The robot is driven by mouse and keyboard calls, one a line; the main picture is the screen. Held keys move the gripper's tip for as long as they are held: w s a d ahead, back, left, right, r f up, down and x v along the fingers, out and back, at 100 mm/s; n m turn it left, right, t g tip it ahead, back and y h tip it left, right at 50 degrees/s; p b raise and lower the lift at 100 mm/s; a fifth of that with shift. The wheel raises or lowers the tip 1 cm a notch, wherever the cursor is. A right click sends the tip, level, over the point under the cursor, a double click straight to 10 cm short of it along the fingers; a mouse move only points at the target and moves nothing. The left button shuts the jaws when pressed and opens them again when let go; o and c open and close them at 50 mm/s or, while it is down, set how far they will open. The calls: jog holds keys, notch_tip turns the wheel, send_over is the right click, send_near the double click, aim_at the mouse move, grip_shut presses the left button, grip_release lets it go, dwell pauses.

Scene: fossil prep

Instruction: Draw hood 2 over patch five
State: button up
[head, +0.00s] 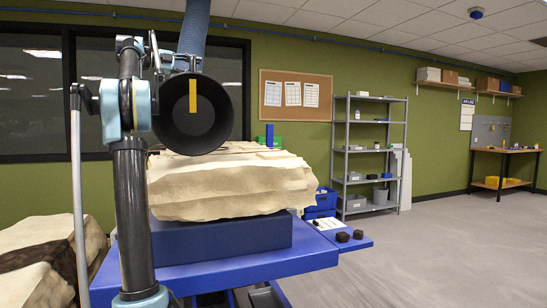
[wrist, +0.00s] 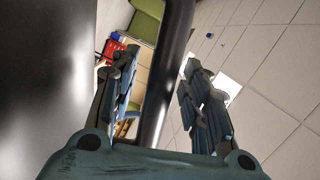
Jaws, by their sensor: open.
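A large black round hood (head: 178,128) with a yellow stripe on its dark face hangs from a blue ribbed hose (head: 194,30), in front of the fossil block (head: 230,190). No number is readable on it. The pale layered block rests on a dark blue support (head: 225,240); I cannot make out patch five, and the hood hides part of the block. My gripper (wrist: 158,65) is open in the wrist view, its fingers on either side of a dark round bar (wrist: 165,80). I cannot tell whether they touch it. A dark smooth surface fills that view's left side.
The blue table (head: 290,262) carries the support, with small dark pieces (head: 342,237) at its right. A second pale block with a dark band (head: 40,258) lies at left. Blue bins (head: 322,203) and a metal shelf (head: 372,150) stand behind. The right floor is clear.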

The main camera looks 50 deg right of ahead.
grip_shut()
jog(key=shift+r, duration=1.55)
